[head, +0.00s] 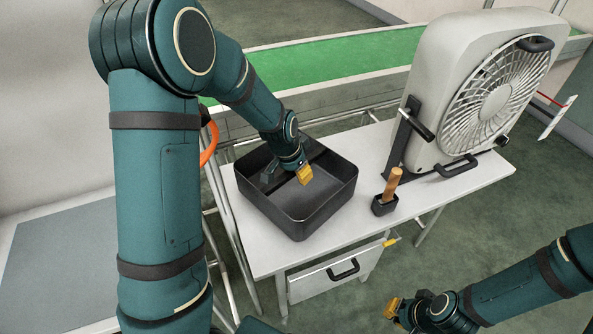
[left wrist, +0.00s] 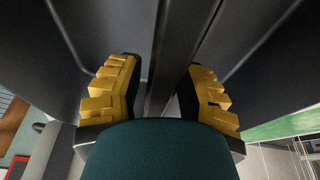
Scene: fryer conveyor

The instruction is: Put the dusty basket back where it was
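The basket is a dark grey, square, open-topped bin (head: 300,229) upright on the white table, left of the fan. A dark bar or divider (head: 325,160) runs across its inside. My left gripper (head: 288,175) reaches down into the basket. In the left wrist view, its yellow-padded fingers stand apart with the dark bar (left wrist: 182,45) between them. I see gaps beside the bar, so the gripper does not look closed on it. My right gripper (head: 393,309) is low at the front right, away from the basket, and its finger opening is unclear.
The white table (head: 440,195) also holds a large fan (head: 470,95) and a small black holder with a wooden handle (head: 390,190). A drawer (head: 335,278) hangs below. A green conveyor (head: 325,62) runs behind. A grey surface (head: 60,265) lies at left.

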